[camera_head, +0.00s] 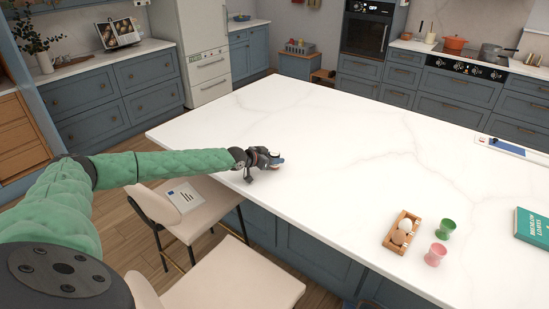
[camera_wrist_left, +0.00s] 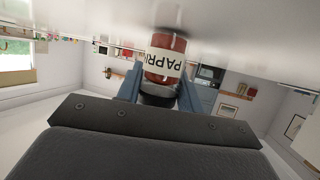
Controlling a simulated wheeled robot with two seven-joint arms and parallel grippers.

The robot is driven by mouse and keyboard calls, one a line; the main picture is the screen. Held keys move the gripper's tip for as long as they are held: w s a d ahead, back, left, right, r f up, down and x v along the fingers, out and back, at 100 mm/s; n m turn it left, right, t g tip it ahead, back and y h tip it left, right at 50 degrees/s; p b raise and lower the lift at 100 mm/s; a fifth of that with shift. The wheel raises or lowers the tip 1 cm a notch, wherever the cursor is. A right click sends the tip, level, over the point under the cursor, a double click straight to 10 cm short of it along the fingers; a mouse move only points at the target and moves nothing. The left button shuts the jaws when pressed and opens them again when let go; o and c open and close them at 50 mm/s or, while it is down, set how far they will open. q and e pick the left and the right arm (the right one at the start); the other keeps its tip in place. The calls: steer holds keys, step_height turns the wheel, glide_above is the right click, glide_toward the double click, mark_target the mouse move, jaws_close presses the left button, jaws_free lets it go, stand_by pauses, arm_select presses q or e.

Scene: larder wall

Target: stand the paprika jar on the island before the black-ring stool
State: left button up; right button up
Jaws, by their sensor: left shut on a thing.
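My left gripper (camera_head: 276,160) is low over the near left edge of the white island (camera_head: 330,150), beyond the stool with a card on its seat. In the left wrist view its blue fingers (camera_wrist_left: 160,92) are shut on the paprika jar (camera_wrist_left: 166,62), which has red contents and a white label reading "PAPRI". The jar's far end is at or very near the white top; I cannot tell whether it touches. One cream stool (camera_head: 165,208) stands by the gripper, another (camera_head: 240,278) nearer me. I cannot make out a black ring on either. My right gripper is out of view.
A wooden tray (camera_head: 391,240) with shakers, a green cup (camera_head: 446,228), a pink cup (camera_head: 435,255) and a teal book (camera_head: 533,228) are on the island's right part. A blue-and-white object (camera_head: 508,147) lies at the far right edge. The island's middle is clear.

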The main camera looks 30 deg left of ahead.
arm_select(q)
steer(key=shift+f, duration=0.1)
steer(key=o, duration=1)
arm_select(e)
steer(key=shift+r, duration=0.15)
arm_select(q)
steer(key=shift+b+v, duration=0.35)
steer(key=shift+v, duration=0.45)
steer(key=shift+s+a, duration=0.25)
steer(key=shift+s, duration=0.25)
steer(key=b+v, duration=0.2)
steer(key=v, duration=0.5)
steer(key=shift+s+b, duration=0.2)
steer(key=shift+b, duration=0.2)
steer(key=shift+s+a+r, duration=0.25)
steer(key=shift+s+r, duration=0.5)
steer(key=shift+s, duration=0.05)
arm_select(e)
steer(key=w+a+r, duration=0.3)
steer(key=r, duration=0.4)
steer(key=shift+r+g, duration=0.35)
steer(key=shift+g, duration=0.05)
